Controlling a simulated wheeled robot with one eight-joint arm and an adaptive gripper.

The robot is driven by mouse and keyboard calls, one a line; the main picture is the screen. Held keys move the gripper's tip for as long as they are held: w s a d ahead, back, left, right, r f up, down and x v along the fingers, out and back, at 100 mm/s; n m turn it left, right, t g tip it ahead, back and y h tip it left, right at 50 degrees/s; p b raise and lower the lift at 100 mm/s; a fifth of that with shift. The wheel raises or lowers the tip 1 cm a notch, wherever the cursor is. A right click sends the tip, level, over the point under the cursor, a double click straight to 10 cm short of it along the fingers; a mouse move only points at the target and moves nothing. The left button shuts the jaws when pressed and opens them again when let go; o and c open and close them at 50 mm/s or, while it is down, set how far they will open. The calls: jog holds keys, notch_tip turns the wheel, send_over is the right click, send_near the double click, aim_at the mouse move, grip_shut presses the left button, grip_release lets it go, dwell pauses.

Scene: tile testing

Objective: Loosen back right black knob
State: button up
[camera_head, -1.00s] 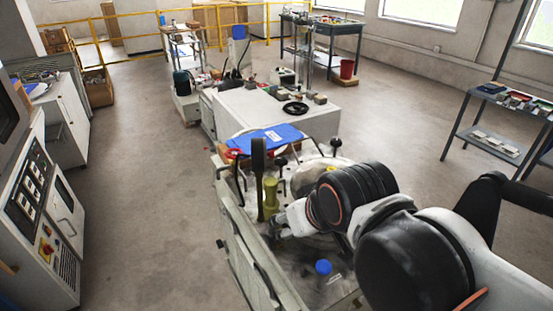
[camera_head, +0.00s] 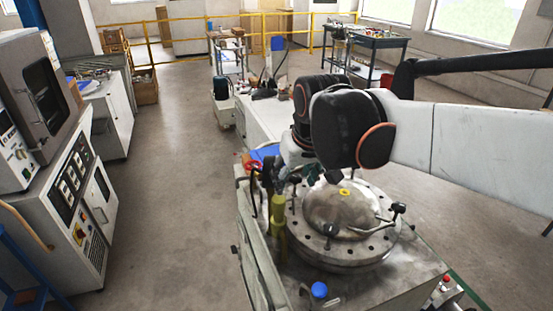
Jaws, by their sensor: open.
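A round metal lid (camera_head: 345,210) with a bolted rim and a yellow-marked centre sits on the grey machine. Black knobs stand around its rim: one at the right (camera_head: 398,208), one at the front (camera_head: 328,230) and one at the left (camera_head: 295,180). Dark shapes at the lid's back edge (camera_head: 333,178) lie just below my arm; I cannot tell clearly which is the back right knob. My gripper (camera_head: 281,180) is open, small and partly hidden below my wrist, at the lid's back left beside the yellow-green post. No held object shows.
The yellow-green post (camera_head: 278,215) and a dark upright handle (camera_head: 267,175) stand left of the lid. A blue cap (camera_head: 319,290) is at the front. A white bench (camera_head: 262,118) stands behind. Open floor lies to the left.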

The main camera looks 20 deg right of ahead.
jog(key=w+d+r+g+p, duration=0.1)
jog(key=w+d+r+p, duration=0.15)
jog(key=w, duration=0.55)
jog(key=g+p, duration=0.4)
jog(key=p, duration=0.1)
send_over(295, 176)
notch_tip(295, 176, down, 9)
notch_tip(295, 176, down, 13)
jog(key=b, duration=0.3)
jog(key=c, duration=1.1)
